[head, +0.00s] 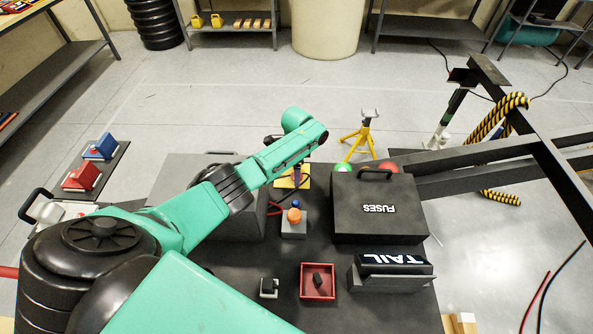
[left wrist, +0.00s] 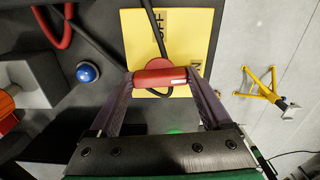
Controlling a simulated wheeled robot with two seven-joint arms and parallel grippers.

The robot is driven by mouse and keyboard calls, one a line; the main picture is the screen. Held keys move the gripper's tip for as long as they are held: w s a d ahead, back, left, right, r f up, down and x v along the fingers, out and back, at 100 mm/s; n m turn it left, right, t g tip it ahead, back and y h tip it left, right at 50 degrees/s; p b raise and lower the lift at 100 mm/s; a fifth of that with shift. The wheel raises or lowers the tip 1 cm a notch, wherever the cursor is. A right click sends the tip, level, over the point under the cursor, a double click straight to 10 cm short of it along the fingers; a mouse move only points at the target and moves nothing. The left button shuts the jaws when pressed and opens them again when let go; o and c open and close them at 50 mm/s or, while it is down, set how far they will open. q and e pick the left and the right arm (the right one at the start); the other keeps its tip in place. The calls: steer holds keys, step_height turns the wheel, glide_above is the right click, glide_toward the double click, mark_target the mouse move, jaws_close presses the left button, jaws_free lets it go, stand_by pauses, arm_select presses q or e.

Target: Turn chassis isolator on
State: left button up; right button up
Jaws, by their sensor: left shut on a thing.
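The isolator's yellow plate (left wrist: 190,40) shows in the left wrist view, with OFF lettered on it and another label partly hidden near its edge. A red isolator handle (left wrist: 160,77) lies crosswise in front of a red round part. My left gripper (left wrist: 160,82) is shut on this handle, one finger at each end. In the head view the yellow plate (head: 303,183) shows at the far side of the dark panel, and my left gripper (head: 296,175) is over it. My arm hides the handle there. My right gripper is in neither view.
A black FUSES box (head: 350,220) stands right of the isolator, with green and red domes behind. Blue and orange knobs (head: 294,216) are nearer. A TAIL block (head: 365,272) and red tray (head: 303,290) sit in front. A yellow stand (head: 358,140) is on the floor.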

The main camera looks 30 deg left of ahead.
arm_select(q)
steer(key=shift+w+m, duration=0.1)
steer(key=shift+m, duration=0.4)
steer(key=o, duration=1.2)
steer(key=shift+d, duration=0.1)
steer(key=shift+c, duration=0.2)
steer(key=shift+r, duration=0.15)
step_height(320, 180, up, 14)
steer(key=shift+r, duration=0.15)
